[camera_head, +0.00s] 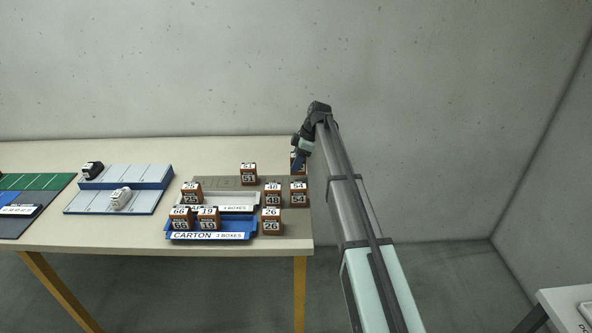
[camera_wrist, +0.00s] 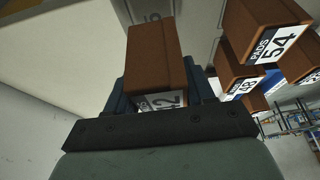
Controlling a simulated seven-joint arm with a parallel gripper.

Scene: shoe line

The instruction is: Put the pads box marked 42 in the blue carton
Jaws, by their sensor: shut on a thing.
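My gripper (camera_head: 298,161) is at the far right corner of the table, shut on a brown pads box (camera_wrist: 154,55). In the wrist view the box sits between the blue fingers (camera_wrist: 157,88); its label is partly covered and shows a 2 as its last digit. In the head view this box is mostly hidden by my gripper. The blue carton (camera_head: 240,236), labelled CARTON 3 BOXES, lies at the table's front edge. Boxes marked 66 (camera_head: 181,225) and 19 (camera_head: 208,224) stand in its left and middle part; its right part looks empty.
A pale carton (camera_head: 250,199) behind the blue one holds box 25 (camera_head: 192,197) at its left. Boxes 51 (camera_head: 249,179), 48 (camera_head: 273,200), 54 (camera_head: 299,198) and 26 (camera_head: 271,227) stand nearby. A blue-edged rack (camera_head: 152,184) with shoes is further left.

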